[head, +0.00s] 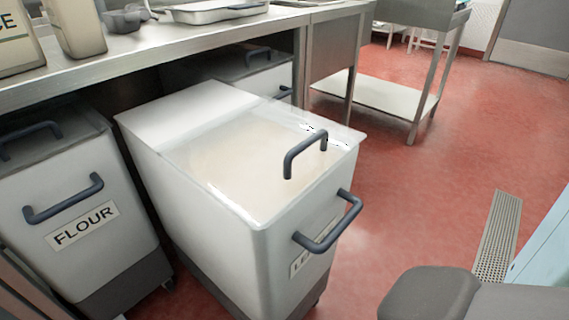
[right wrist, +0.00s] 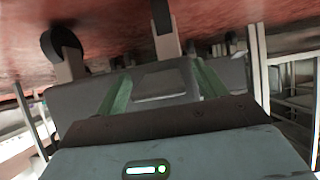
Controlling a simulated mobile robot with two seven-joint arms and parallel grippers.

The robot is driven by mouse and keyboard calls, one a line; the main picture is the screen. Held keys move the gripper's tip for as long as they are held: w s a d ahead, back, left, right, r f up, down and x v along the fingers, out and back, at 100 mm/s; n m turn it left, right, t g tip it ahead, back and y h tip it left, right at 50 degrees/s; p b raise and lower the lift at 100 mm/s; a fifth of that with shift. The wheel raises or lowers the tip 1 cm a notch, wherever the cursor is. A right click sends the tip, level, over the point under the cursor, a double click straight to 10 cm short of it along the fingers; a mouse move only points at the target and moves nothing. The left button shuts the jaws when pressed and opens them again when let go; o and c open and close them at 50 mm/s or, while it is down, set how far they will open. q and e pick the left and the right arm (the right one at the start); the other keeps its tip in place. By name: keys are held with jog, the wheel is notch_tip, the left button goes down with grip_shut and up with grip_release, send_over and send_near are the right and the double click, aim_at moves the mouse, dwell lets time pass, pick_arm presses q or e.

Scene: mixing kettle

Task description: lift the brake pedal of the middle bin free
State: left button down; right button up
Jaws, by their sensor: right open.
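The middle bin (head: 225,195) is a pale bin with a clear lid, pulled out from under the counter, with dark handles on its lid and front. Its brake pedal is hidden in the head view. In the right wrist view, which looks upside down, a dark grey base (right wrist: 75,98) with casters shows, and a lighter grey plate (right wrist: 165,84) lies between my fingers. I cannot tell for sure whether this plate is the pedal. My right gripper (right wrist: 160,72) is open, its green fingers spread on either side of the plate. My left gripper is not in view.
The flour bin (head: 90,215) stands close on the left, and another bin (head: 255,75) is under the counter (head: 150,45). A steel table (head: 375,95) stands behind on the right. Red floor (head: 410,195) is clear to the right, with a drain grate (head: 499,238).

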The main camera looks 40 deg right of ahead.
jog(key=p+v, duration=0.2)
jog(key=v, duration=0.4)
jog(key=shift+p, duration=0.35)
